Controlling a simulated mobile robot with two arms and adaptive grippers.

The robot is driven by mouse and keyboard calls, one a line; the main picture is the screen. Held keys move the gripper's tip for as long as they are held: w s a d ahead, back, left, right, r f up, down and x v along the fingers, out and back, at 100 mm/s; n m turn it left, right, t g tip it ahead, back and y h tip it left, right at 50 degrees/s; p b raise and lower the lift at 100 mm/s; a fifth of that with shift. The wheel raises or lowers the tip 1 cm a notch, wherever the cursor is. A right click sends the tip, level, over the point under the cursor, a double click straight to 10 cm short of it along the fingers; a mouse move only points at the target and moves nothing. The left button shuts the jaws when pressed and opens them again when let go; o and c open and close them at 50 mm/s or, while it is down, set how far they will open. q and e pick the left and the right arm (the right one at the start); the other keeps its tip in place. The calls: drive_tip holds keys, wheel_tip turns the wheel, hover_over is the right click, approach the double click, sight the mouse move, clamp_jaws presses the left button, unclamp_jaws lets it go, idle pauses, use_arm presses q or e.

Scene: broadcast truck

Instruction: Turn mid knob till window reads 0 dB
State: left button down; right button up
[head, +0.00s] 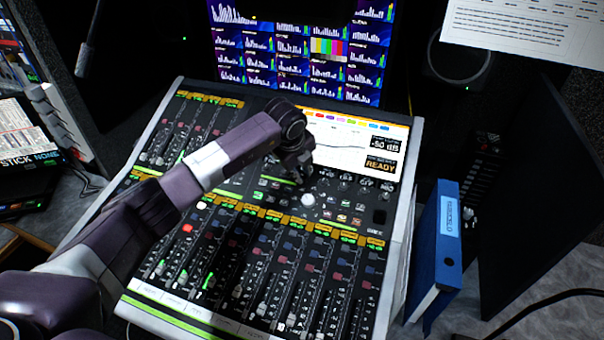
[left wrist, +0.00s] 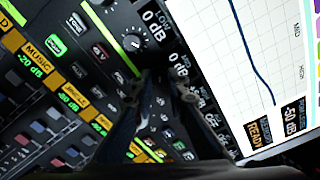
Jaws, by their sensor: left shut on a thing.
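My left gripper (head: 303,172) reaches over the mixing console (head: 402,200) to the knob row just below its screen. In the left wrist view its fingers (left wrist: 165,88) are closed together on what appears to be the mid knob, which they hide. The window beside the fingers (left wrist: 180,66) seems to read 0 dB, small and slanted. A black knob with tick marks (left wrist: 132,42), apparently the low one, stands uncovered, and its window (left wrist: 153,25) reads 0 dB. The console screen (head: 340,145) shows a dark curve, a -50 dB box and an orange READY box. My right gripper is not in view.
Several faders and lit buttons cover the console below the gripper. A blue binder (head: 440,240) stands right of the console. A wall of monitors (head: 300,50) rises behind.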

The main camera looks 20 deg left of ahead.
use_arm(q)
drive_tip(key=c, duration=1.9)
unclamp_jaws()
drive_tip(key=shift+r, duration=0.15)
drive_tip(key=v, duration=1.2)
